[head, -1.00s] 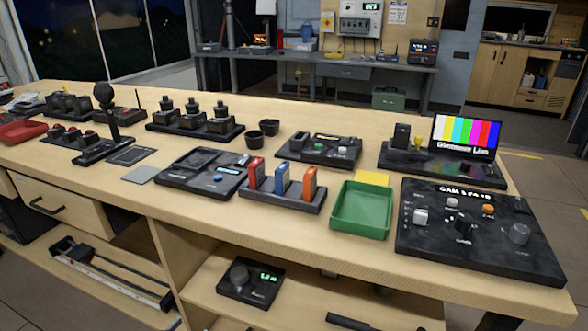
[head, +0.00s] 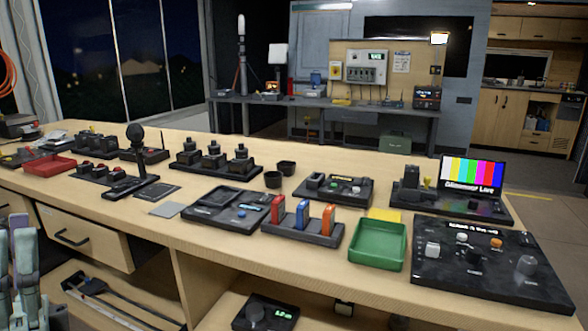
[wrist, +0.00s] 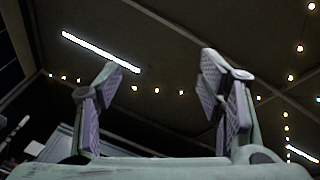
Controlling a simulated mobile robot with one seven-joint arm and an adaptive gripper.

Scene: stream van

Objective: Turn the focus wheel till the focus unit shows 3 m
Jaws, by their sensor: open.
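The likely focus unit (head: 240,322) is a black box on the open shelf below the bench, at the bottom edge of the head view. It has a dark round wheel (head: 256,314) and a small lit green display (head: 283,311). The display's figure is too small to read surely, and the unit's front is cut off by the picture edge. My gripper (wrist: 160,105) is open and empty in the wrist view, fingers apart, with the dark ceiling and its lights beyond. Pale parts of my arm or gripper show at the lower left of the head view, well left of the unit.
The bench top above overhangs the shelf. It carries a green tray (head: 378,243), a black control panel (head: 490,262) with knobs, a colour-bar screen (head: 472,176) and a red tray (head: 50,165). A drawer (head: 75,232) and a long tool (head: 120,303) lie left of the shelf.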

